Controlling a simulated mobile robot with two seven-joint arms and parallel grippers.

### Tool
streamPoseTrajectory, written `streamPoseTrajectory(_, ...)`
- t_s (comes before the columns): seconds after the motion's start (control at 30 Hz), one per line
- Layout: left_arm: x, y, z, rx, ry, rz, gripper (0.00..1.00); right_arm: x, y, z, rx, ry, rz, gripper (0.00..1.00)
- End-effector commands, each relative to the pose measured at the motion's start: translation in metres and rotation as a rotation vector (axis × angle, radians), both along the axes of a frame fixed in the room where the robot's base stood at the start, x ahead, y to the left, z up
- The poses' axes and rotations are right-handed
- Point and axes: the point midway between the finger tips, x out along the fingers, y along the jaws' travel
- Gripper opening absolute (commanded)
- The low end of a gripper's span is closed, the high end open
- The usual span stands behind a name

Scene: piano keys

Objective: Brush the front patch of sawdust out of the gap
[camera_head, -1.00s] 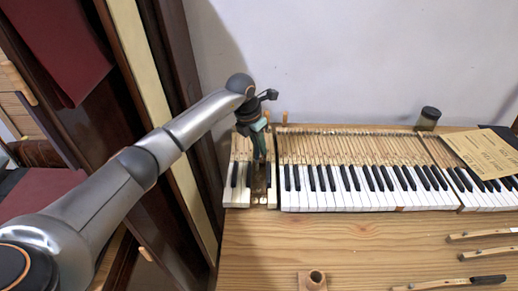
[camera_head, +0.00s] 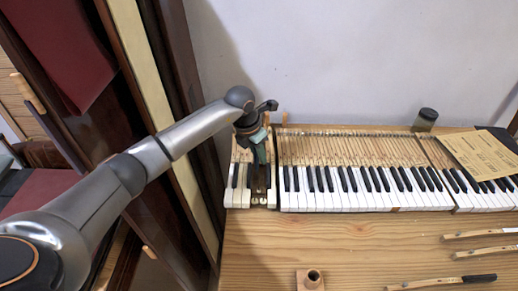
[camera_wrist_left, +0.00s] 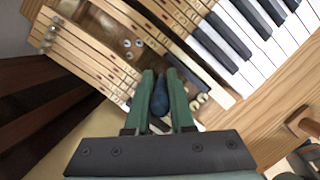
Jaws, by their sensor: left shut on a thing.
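My left gripper (camera_head: 259,168) reaches down over the narrow gap in the keyboard, between the few keys at the left and the long row. In the left wrist view, its green fingers (camera_wrist_left: 160,100) are shut on a dark blue rounded handle (camera_wrist_left: 158,98), seen end-on, likely the brush. Its bristles are hidden. Small pale pieces (camera_wrist_left: 203,99) lie at the front end of the gap; I cannot tell sawdust from fittings there. Small round metal pins (camera_wrist_left: 133,43) show farther back in the gap. My right gripper is not in view.
White and black keys (camera_head: 340,200) border the gap on the right, and a short group of keys (camera_head: 238,198) on the left. A wooden block with a hole (camera_head: 312,279), loose keys (camera_head: 440,283), a jar (camera_head: 425,119) and a paper sheet (camera_head: 480,152) lie around. The front bench (camera_head: 265,245) is mostly clear.

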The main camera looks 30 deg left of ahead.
Motion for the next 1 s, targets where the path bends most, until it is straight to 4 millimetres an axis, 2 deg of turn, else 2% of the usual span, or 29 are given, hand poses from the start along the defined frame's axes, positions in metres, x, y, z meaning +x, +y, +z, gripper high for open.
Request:
streamPoseTrajectory(0.73,-0.023,-0.011,-0.001,0.000,0.001,-0.001,0.00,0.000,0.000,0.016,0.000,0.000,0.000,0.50)
streamPoseTrajectory(1.0,-0.017,-0.009,-0.003,0.000,-0.001,0.000,0.00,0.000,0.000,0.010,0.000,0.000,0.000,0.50)
